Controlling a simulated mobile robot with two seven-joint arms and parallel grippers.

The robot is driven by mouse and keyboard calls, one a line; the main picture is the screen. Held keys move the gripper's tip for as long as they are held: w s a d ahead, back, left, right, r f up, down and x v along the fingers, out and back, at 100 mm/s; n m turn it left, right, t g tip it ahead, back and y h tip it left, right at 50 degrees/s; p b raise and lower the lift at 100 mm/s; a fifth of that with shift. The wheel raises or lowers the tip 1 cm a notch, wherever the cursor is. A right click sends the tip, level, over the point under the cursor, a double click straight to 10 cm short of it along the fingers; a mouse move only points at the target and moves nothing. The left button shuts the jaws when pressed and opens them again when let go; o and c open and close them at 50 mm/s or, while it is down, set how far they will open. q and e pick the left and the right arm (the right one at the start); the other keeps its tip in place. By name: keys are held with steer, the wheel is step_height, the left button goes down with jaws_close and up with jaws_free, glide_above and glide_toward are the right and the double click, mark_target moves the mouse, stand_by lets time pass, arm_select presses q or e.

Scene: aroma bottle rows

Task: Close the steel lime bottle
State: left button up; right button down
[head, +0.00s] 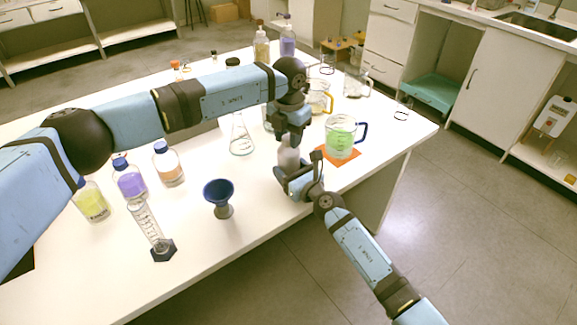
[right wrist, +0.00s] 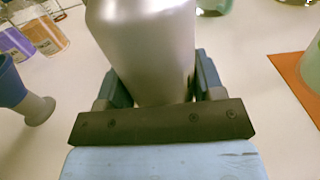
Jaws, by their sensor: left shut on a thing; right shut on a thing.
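The steel bottle (head: 288,157) stands upright near the table's front right edge, a plain grey metal body. It fills the middle of the right wrist view (right wrist: 145,45). My right gripper (head: 297,182) is shut on its lower body, with a finger on each side in the right wrist view (right wrist: 155,90). My left gripper (head: 291,138) points down directly over the bottle's top and is shut on what seems to be its cap. The cap and the bottle's neck are hidden by the fingers, so I cannot tell how the cap sits.
A glass jug of green liquid (head: 341,139) stands on an orange mat (head: 348,158) to the right. A blue funnel (head: 219,196), a graduated cylinder (head: 147,225) and several blue-capped bottles stand to the left. A conical flask (head: 241,142) is behind. The front table edge is close.

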arm_select(q)
steer(key=m, duration=0.4)
steer(key=shift+m, duration=0.3)
steer(key=m, duration=0.8)
steer(key=shift+m, duration=0.4)
steer(key=m, duration=0.5)
steer(key=o, duration=1)
steer(key=shift+r, duration=2.25)
steer(key=shift+c, duration=0.2)
